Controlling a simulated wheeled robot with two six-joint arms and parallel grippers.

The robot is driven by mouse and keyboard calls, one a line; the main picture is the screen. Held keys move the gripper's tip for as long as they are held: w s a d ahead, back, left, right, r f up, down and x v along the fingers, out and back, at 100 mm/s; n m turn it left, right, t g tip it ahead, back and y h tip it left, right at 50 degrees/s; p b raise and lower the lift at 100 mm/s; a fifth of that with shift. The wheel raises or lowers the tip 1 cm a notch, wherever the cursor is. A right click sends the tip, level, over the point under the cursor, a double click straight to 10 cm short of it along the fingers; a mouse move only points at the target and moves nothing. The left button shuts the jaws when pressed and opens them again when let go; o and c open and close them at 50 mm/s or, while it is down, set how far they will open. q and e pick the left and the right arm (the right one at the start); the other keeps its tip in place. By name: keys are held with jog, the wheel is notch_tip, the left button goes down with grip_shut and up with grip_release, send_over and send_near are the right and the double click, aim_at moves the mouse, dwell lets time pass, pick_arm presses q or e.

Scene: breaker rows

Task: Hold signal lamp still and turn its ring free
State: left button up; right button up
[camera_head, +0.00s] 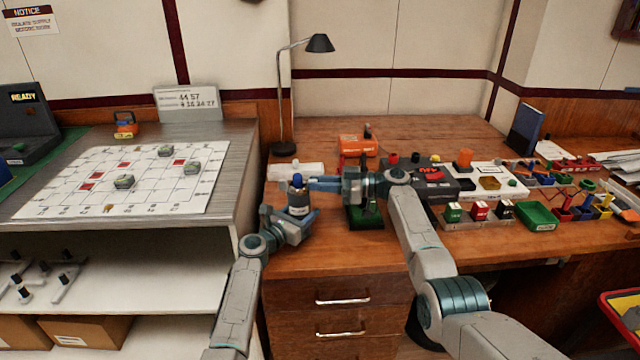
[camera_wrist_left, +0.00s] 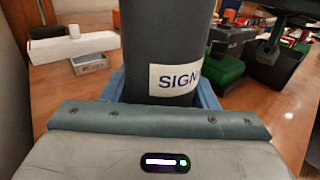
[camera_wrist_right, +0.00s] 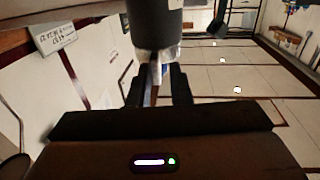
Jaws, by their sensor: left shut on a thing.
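The signal lamp (camera_head: 299,207) stands upright at the desk's front left, with a blue top (camera_head: 297,180). My left gripper (camera_head: 293,215) is shut on its dark body; the left wrist view shows the body (camera_wrist_left: 165,35) with a "SIGN…" label between my blue fingers. My right gripper (camera_head: 312,184) comes from the right, level with the lamp's top. In the right wrist view its two dark fingers (camera_wrist_right: 158,80) are spread either side of the blue tip, next to a pale ring (camera_wrist_right: 157,54) at the end of the dark body. I see no clear contact there.
A white block (camera_head: 290,171) lies behind the lamp. A green-based stand (camera_head: 366,218) is just right of it, under my right arm. A desk lamp (camera_head: 284,149), grey device (camera_head: 440,185) and several small bins are on the desk. A shelf unit with a white grid board (camera_head: 150,180) is left.

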jog(key=shift+o, duration=0.6)
jog(key=shift+a+f, duration=0.15)
jog(key=d, duration=0.7)
jog(key=shift+s+d, duration=0.35)
jog(key=shift+s, duration=0.1)
